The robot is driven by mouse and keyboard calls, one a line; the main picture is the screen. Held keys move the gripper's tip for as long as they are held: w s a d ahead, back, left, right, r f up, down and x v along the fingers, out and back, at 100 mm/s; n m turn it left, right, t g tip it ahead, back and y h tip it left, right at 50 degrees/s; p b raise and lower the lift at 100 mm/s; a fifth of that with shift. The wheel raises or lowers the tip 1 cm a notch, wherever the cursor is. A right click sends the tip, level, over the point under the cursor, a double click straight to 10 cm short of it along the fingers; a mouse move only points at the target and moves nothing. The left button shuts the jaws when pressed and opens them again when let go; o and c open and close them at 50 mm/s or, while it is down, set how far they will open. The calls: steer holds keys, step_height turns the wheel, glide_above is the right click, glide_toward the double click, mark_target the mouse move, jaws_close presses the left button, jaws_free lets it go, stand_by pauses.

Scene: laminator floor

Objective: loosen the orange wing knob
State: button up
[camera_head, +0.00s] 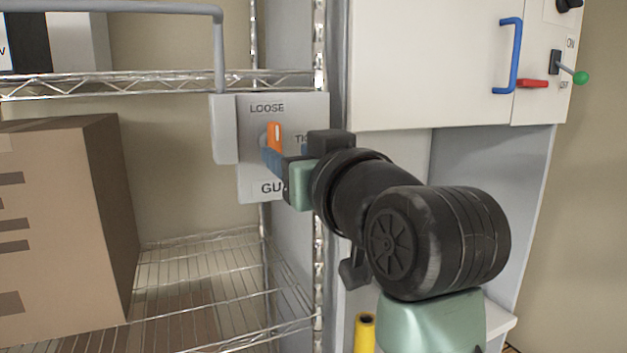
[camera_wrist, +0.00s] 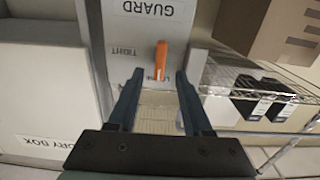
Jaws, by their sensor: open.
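The orange wing knob (camera_head: 274,136) is on a grey guard plate (camera_head: 258,181). Its wing stands upright, with its upper end towards the LOOSE label; TIGHT is to its right, partly hidden. In the wrist view, which is upside down, the orange wing knob (camera_wrist: 160,60) lies in line with the gap between my fingers, its end by the LOOSE label. My gripper (camera_wrist: 160,73) is open, with one finger to each side and nothing between them that I can see touching. In the head view my gripper (camera_head: 270,158) is just below the wing and hides the knob's lower part.
A wire shelf (camera_head: 200,273) with a large cardboard box (camera_head: 55,230) is at the left. A grey bar (camera_head: 219,50) runs down beside the plate. A white cabinet (camera_head: 420,75) with a blue handle (camera_head: 517,56) and a green-tipped lever (camera_head: 581,77) is at the right.

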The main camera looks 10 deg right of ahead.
steer(key=b+v, duration=0.1)
steer(key=v, duration=0.6)
steer(key=shift+b, duration=0.3)
steer(key=shift+s+r, duration=0.1)
steer(key=s+a+r+m+t+h, duration=0.3)
steer(key=s+r+t, duration=0.4)
steer(key=s+t, duration=0.3)
steer(key=s+a+h, duration=0.1)
steer(key=h, duration=0.1)
steer(key=shift+r+m+h, duration=0.3)
steer(key=shift+r+m, duration=0.1)
